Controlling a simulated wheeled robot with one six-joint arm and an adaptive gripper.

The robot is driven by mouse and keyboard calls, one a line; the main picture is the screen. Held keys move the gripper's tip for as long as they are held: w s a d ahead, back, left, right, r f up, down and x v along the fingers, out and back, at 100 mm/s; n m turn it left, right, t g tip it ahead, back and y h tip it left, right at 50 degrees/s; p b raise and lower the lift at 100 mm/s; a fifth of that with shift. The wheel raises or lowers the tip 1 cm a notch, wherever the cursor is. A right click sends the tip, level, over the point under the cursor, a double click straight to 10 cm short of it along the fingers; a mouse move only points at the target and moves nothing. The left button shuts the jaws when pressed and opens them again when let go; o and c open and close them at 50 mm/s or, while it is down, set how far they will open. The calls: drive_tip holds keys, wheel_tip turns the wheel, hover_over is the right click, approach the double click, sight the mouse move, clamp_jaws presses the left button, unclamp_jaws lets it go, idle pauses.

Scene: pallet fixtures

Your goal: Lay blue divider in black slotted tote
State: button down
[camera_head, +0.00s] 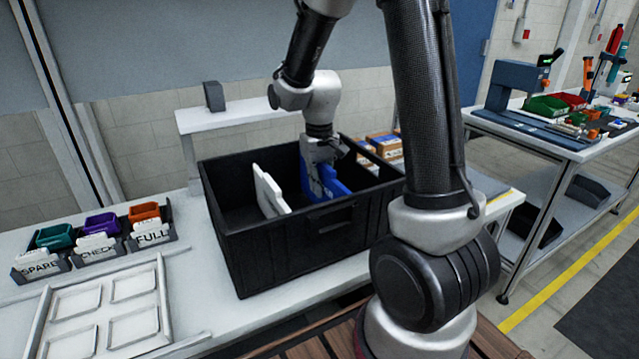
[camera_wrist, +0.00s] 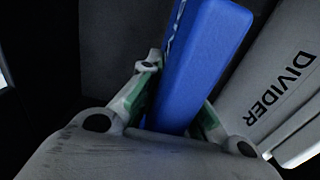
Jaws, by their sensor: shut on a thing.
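The blue divider (camera_head: 327,183) is inside the black slotted tote (camera_head: 290,257), near its right half, standing roughly upright. My gripper (camera_head: 318,160) reaches down into the tote and is shut on the divider's upper part. In the wrist view the blue divider (camera_wrist: 204,62) runs between the two fingers of my gripper (camera_wrist: 170,115). I cannot tell whether the divider's lower edge touches the tote floor or sits in a slot.
A white divider (camera_head: 269,190) stands tilted in the tote to the left; its lettering reads DIVIDER in the wrist view (camera_wrist: 280,90). Labelled bins (camera_head: 95,240) and a white tray (camera_head: 105,310) lie left. Brown boxes (camera_head: 383,145) stand behind the tote's right side.

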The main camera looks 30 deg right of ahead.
drive_tip(key=shift+f, duration=0.3)
idle(0.4)
drive_tip(key=c, duration=1.5)
unclamp_jaws()
wheel_tip(320, 180, up, 12)
